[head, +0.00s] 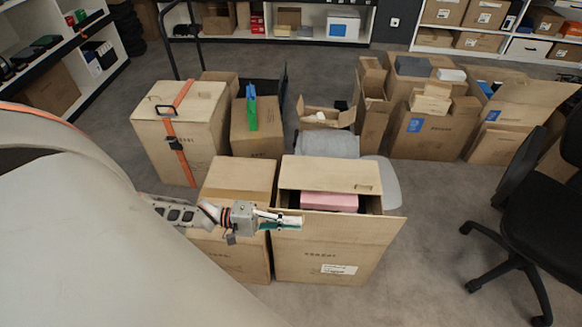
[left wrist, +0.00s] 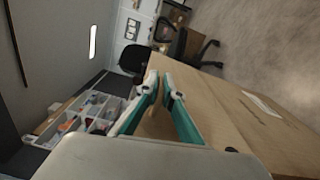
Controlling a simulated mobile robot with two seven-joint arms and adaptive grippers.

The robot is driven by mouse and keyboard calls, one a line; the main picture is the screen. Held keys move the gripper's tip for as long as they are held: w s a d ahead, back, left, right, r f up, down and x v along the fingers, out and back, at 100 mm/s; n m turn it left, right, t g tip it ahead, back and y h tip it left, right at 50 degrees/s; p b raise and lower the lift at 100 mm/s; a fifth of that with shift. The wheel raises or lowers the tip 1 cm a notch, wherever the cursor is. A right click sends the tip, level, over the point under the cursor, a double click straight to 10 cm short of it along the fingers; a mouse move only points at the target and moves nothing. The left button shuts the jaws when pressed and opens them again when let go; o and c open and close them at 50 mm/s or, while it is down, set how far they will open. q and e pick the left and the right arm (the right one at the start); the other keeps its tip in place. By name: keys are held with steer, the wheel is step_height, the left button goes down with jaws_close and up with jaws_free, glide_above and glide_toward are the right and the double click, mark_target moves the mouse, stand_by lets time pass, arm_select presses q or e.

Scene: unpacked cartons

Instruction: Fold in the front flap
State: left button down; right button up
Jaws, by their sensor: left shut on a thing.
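An open cardboard carton (head: 315,262) stands in front of me in the head view, with a pink thing (head: 328,201) inside. Its front flap (head: 355,228) sticks outward at the near edge. Its back flap (head: 325,175) lies over the far part of the opening. My left gripper (head: 293,221) comes in from the left and is shut on the left end of the front flap. In the left wrist view, the teal-sided fingers (left wrist: 162,95) have brown cardboard between them. My right gripper is not in view.
A closed carton (head: 238,178) stands directly left of the open one. A strapped carton (head: 165,135) and other cartons stand behind. A grey bin (head: 328,145) is just behind the open carton. A black office chair (head: 535,200) stands right; floor between is clear.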

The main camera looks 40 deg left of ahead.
arm_select(q)
steer(key=shift+w+a+r, duration=0.1)
steer(key=shift+w+a, duration=0.55)
steer(key=shift+w, duration=0.3)
steer(key=c, duration=2.2)
jaws_free()
steer(key=shift+r, duration=0.1)
steer(key=v, duration=1.2)
steer(key=shift+w+a, duration=0.1)
jaws_close()
